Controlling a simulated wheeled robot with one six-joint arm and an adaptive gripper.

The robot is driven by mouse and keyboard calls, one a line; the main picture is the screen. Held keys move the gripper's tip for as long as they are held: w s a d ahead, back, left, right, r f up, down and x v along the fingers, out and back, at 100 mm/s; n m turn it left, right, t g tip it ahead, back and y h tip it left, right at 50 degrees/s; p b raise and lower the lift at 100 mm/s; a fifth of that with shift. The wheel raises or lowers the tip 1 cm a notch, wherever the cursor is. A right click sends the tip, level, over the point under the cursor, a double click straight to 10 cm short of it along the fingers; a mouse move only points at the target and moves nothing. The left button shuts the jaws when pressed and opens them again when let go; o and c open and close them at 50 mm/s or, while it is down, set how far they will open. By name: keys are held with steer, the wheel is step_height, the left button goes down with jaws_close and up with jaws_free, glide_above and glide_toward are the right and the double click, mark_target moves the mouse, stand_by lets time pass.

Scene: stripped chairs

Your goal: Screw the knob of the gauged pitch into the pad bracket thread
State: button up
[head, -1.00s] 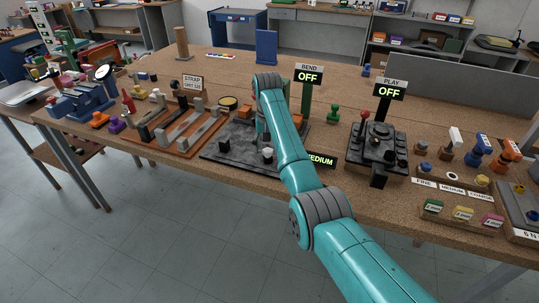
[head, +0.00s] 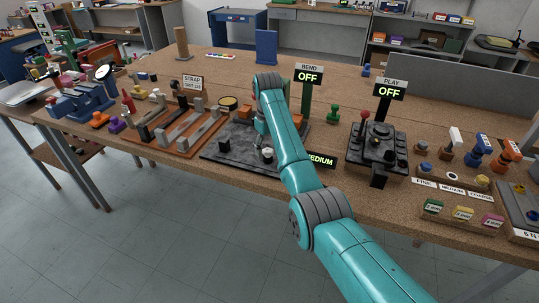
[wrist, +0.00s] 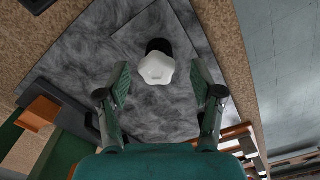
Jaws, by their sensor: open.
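A white lobed knob (wrist: 156,68) sits on top of a short black post (wrist: 158,46) on the dark mottled plate (wrist: 95,60). In the head view the white knob (head: 268,153) shows near the front of that plate (head: 224,151). My gripper (wrist: 160,72) is open, with one finger on each side of the knob and a gap at both sides. Whether the knob is seated in the thread cannot be told. A sign reading MEDIUM (head: 321,161) stands beside the plate, partly behind my arm.
Stands labelled FINE (head: 424,182), MEDIUM and COARSE are at right; the middle one shows a bare white ring (head: 452,176). The PLAY fixture (head: 376,155) with a red-topped lever stands right of my arm. An orange strap tray (head: 165,143) lies left. The BEND and PLAY signs read OFF.

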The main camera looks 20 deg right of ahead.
steer(key=n, duration=1.1)
steer(key=shift+n, duration=0.4)
steer(key=n, duration=0.4)
steer(key=shift+d+n, duration=0.1)
steer(key=shift+n, duration=0.2)
steer(key=n, duration=0.6)
steer(key=shift+f, duration=1.2)
